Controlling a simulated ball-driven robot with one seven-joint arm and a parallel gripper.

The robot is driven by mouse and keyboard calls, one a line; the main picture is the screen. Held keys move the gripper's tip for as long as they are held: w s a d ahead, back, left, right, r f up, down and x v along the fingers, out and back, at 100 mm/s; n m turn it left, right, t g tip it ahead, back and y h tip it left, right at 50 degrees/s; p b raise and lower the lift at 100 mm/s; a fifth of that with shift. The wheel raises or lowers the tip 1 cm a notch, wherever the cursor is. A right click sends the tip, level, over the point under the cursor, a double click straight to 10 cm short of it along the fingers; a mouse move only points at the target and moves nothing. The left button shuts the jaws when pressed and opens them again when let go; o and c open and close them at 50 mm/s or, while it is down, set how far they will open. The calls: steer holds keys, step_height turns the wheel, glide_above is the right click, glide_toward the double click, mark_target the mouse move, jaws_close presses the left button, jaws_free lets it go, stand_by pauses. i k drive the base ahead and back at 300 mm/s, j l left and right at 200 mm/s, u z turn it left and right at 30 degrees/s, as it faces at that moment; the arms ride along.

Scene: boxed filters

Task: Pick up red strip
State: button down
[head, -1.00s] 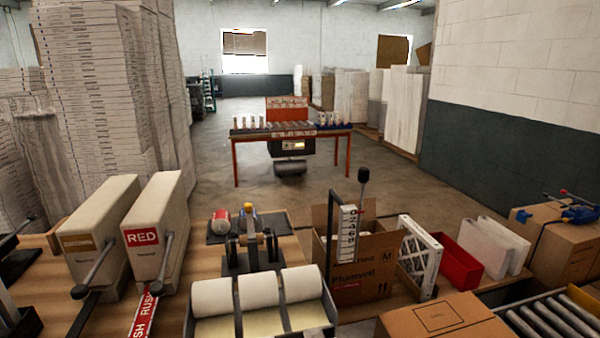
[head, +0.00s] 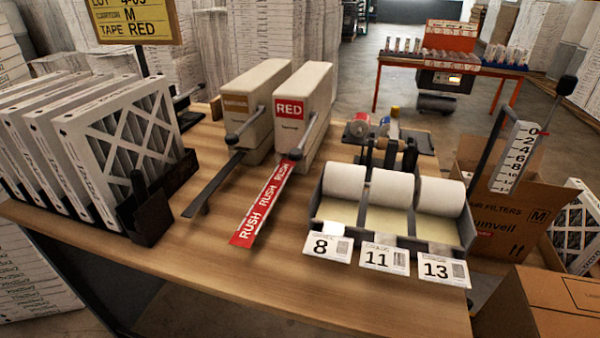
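The red strip (head: 260,209) is a tape printed "RUSH" in white. It hangs out of the front of the beige dispenser labelled RED (head: 303,108) and slopes down toward the front of the wooden table (head: 220,275). Its upper end meets the dispenser's mouth below the lever's round knob. A plain dark strip (head: 214,182) comes from the other beige dispenser (head: 250,110) to its left. My gripper is not in view.
A rack of white-framed filters (head: 118,148) stands at left, under a yellow sign (head: 135,20) reading "TAPE RED". A tray of white label rolls (head: 392,217), marked 8, 11 and 13, stands right of the strip. An open carton (head: 500,190) is at right. The table's front is clear.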

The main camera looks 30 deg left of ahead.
mark_target(245, 235)
steer(key=i+l, duration=0.1)
steer(key=i, duration=0.4)
steer(key=i+u, duration=0.1)
steer(key=u, duration=0.3)
steer(key=l+u, duration=0.1)
steer(key=u, duration=0.35)
steer(key=i+l+u, duration=0.1)
steer(key=u, duration=0.3)
